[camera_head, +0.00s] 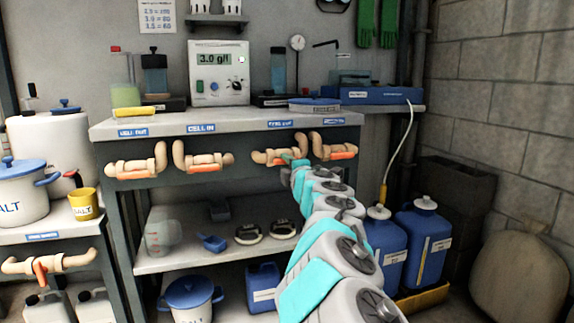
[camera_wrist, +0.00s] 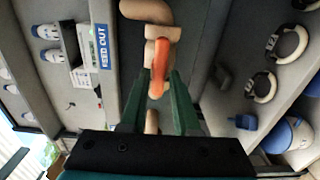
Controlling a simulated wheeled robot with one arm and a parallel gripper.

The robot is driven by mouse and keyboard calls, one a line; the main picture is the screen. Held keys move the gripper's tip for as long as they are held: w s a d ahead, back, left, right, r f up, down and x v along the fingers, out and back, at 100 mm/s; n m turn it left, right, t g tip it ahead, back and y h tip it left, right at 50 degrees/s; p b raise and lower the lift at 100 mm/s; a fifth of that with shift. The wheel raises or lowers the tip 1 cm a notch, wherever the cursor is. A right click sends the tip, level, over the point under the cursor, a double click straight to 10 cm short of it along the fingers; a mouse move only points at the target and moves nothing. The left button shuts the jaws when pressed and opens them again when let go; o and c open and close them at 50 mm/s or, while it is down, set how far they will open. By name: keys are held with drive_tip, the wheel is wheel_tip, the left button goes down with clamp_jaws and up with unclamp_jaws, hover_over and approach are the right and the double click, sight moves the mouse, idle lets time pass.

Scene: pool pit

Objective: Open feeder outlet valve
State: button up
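The feeder outlet valve (camera_head: 264,156) is a tan pipe valve with an orange lever, under the shelf edge below a blue label (camera_head: 281,124). In the wrist view the label (camera_wrist: 103,47) reads FEED OUT. The orange lever (camera_wrist: 158,72) lies roughly along the tan pipe (camera_wrist: 150,12). My gripper (camera_wrist: 160,78) has its green fingers on either side of the lever, with a gap still showing between them. In the head view my gripper (camera_head: 291,160) is at the valve's right part and hides some of it.
Similar valves with orange levers are to the left (camera_head: 203,158) and close on the right (camera_head: 333,148). The lower shelf (camera_head: 180,258) holds a blue scoop (camera_head: 212,242) and two dark ring-shaped items. Blue jugs (camera_head: 424,235) stand on the right.

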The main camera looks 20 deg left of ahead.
drive_tip(key=shift+o, duration=1.4)
drive_tip(key=v, duration=0.7)
drive_tip(key=shift+s+d, duration=0.3)
